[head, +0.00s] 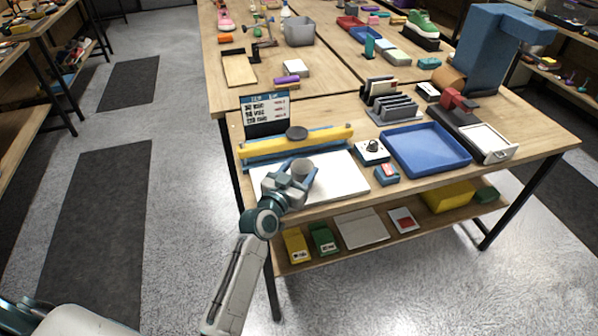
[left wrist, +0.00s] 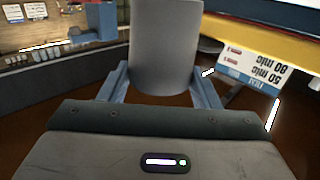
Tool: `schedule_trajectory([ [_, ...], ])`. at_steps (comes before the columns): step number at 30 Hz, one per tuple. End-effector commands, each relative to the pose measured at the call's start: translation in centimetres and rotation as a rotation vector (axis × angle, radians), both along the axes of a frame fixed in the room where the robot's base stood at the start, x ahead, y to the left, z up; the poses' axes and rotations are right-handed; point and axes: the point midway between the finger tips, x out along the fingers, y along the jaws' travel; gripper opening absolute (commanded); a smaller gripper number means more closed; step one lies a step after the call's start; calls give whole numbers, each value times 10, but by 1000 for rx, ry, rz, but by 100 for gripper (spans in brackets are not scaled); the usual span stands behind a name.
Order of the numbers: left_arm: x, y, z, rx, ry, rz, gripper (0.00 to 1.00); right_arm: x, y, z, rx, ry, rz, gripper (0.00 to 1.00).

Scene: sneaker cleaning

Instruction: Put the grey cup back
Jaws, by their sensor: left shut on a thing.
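The grey cup (head: 302,168) is between the fingers of my left gripper (head: 298,183) in the head view. In the left wrist view the cup (left wrist: 162,45) stands large between the two blue-grey fingers (left wrist: 160,90), which are shut on it. The cup is over the white board (head: 342,178) on the near left of the table; I cannot tell whether it touches the board. My right gripper is not in view.
A yellow bar (head: 325,139) with a dark round knob (head: 296,132) lies behind the board, before a black sign (head: 266,112). A small dial box (head: 371,151), a blue box (head: 387,174) and a blue tray (head: 428,165) stand to the right.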

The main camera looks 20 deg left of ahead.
Motion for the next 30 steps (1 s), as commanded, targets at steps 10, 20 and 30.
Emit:
schedule_trajectory([
  [10,0,0,-10,0,-3,1,31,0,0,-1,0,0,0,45],
  [20,0,0,-12,0,-3,1,79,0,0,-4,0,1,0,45],
  [30,-1,1,-7,0,-3,1,79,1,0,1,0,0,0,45],
])
